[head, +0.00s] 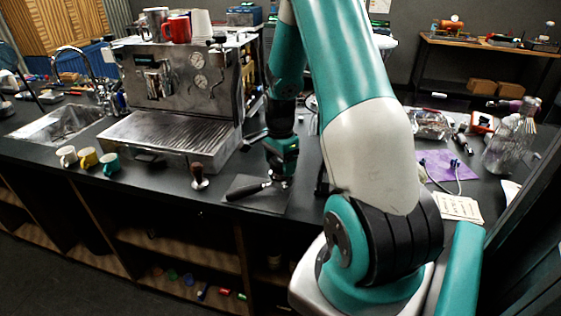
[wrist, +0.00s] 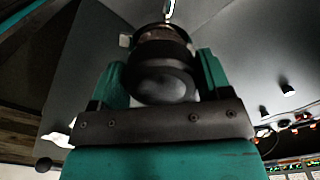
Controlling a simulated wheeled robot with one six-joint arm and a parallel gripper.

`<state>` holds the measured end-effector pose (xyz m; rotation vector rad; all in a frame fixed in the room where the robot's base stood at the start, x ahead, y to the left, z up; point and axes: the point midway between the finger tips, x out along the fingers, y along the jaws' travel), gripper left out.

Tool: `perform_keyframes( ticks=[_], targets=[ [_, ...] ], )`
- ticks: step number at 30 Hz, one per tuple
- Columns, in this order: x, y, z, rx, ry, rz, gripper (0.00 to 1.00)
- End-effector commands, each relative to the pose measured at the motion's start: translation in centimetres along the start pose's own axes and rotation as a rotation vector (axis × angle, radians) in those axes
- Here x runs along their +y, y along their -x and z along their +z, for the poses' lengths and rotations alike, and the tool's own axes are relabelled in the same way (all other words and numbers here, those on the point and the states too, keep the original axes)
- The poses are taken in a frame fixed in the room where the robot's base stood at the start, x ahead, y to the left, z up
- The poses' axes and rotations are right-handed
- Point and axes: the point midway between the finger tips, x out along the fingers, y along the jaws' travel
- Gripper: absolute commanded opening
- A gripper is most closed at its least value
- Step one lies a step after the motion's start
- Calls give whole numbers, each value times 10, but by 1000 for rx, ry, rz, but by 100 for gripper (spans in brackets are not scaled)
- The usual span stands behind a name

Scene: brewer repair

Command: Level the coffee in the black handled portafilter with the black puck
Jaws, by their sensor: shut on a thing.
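The black handled portafilter (head: 246,191) lies on a dark mat (head: 265,207) near the counter's front edge, its handle pointing left. My gripper (head: 281,174) points down over the portafilter's basket end and hides most of it. In the wrist view my gripper (wrist: 163,78) has its teal fingers on both sides of a round, dark piece, which looks like the black puck (wrist: 162,82). The puck is hard to make out in the head view. I cannot tell whether it touches the coffee, and the coffee itself is hidden.
A tamper (head: 198,176) stands just left of the mat. The espresso machine (head: 185,95) is behind it, with several small cups (head: 88,158) at its left. A purple cloth (head: 448,165) and a clear bottle (head: 508,140) are on the right.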

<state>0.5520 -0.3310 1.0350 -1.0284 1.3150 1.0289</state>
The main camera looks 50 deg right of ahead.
Motion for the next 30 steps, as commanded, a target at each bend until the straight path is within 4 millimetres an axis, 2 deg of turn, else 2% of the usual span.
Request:
perform_keyframes(
  ticks=[30],
  targets=[
    [0, -4, 0, 0, 0, -1, 33]
  ],
)
